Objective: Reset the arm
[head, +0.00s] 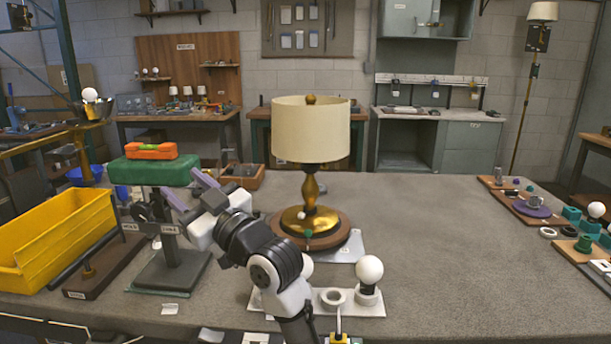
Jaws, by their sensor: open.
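My arm reaches up from the bottom middle of the head view and leans left. My gripper (183,182) has two purple fingers, spread apart, with nothing seen between them. It shows near the dark stand (172,262) and the green block (158,171). The lamp stands upright right of my gripper, with a cream shade (311,135), a brass stem (310,190) and a round wooden base (325,238). My forearm hides part of the table left of the base.
A yellow bin (60,240) is at the left. A white holder (345,306) with a white bulb (369,270) is at the front; another bulb is partly hidden by my arm. Small parts and a purple disc (531,208) line the right edge. The table (450,250) is clear right of centre.

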